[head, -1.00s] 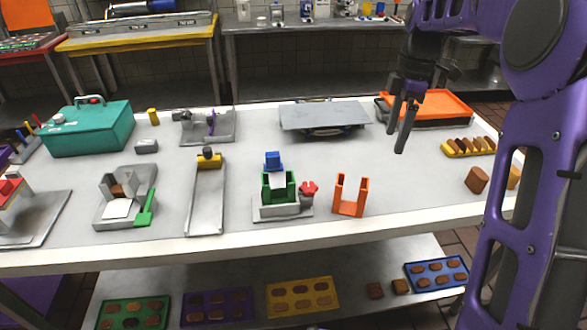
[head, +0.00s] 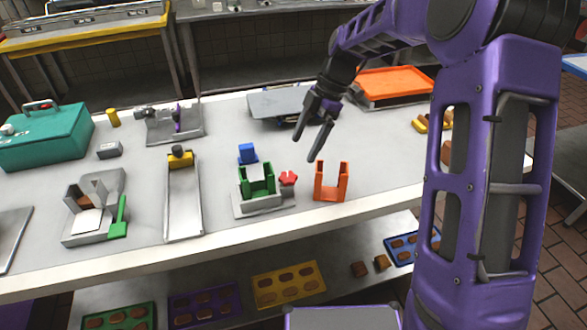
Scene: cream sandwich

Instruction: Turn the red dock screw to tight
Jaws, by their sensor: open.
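The red dock screw (head: 288,179) is a small star-shaped red knob on the right side of the dock. The dock has a grey base (head: 265,205) with a green U-shaped holder (head: 257,183) on it. A blue block (head: 247,152) shows just behind the green holder. My gripper (head: 306,148) is open and empty, with its two dark fingers pointing down. In the picture it hangs above and slightly right of the red screw, apart from it. How tight the screw is cannot be told at this size.
An orange U-shaped stand (head: 331,182) stands just right of the screw. A grey rail with a yellow slider (head: 180,158) lies to the left. A raised grey plate (head: 268,104) and an orange tray (head: 392,84) are at the back. The table front near the dock is clear.

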